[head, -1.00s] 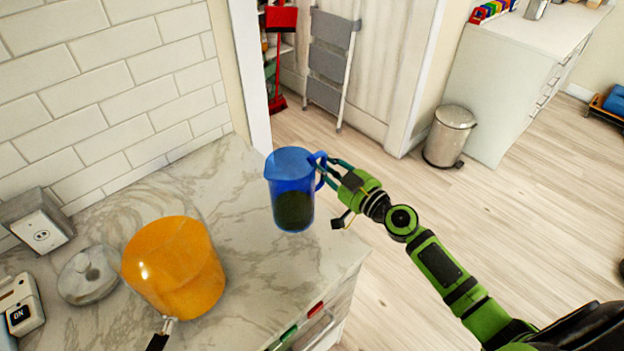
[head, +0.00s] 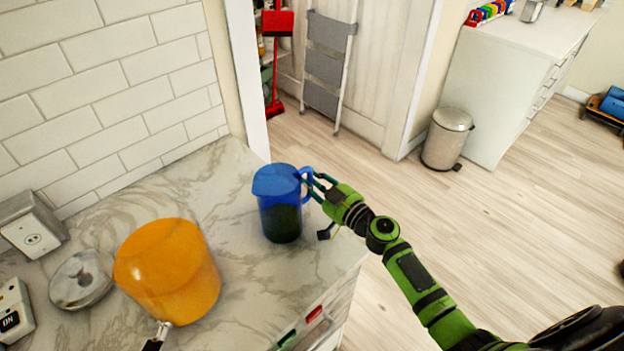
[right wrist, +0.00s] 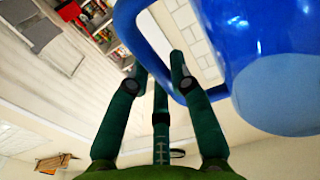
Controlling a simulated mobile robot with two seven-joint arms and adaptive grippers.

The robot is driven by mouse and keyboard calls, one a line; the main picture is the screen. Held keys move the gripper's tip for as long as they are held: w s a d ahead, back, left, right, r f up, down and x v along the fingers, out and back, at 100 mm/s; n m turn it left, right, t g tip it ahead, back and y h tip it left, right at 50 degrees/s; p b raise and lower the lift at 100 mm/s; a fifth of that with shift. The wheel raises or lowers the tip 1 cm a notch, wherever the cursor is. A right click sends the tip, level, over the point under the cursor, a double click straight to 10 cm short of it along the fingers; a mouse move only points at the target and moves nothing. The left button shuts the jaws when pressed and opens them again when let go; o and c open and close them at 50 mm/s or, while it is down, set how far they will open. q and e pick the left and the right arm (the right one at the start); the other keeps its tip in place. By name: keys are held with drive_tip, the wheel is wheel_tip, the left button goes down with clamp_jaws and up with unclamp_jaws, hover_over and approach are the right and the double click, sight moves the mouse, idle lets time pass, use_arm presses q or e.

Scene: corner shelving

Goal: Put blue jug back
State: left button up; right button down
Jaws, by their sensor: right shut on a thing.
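The blue jug (head: 280,205) is upright at the right part of the marble counter (head: 215,185), with something dark showing in its lower part. In the head view I cannot tell if its base touches the counter. My right gripper (head: 312,186) is shut on the jug's handle, from the right side. In the right wrist view the jug (right wrist: 290,90) fills the upper right, and the fingers of my right gripper (right wrist: 160,85) close around the handle (right wrist: 150,60). My left gripper is not in view.
An orange pot (head: 170,270) stands left of the jug, with a metal lid (head: 82,280) beside it. A wall outlet box (head: 32,225) is at the left. A steel bin (head: 446,140) stands on the floor beyond. The counter behind the jug is clear.

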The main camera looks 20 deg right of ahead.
drive_tip(key=c, duration=1.1)
unclamp_jaws()
drive_tip(key=shift+f, duration=0.1)
drive_tip(key=shift+r+p, duration=0.3)
drive_tip(key=shift+p, duration=0.05)
drive_tip(key=shift+b+v, duration=2.3)
drive_tip(key=shift+v, duration=3.75)
drive_tip(key=shift+f, duration=0.1)
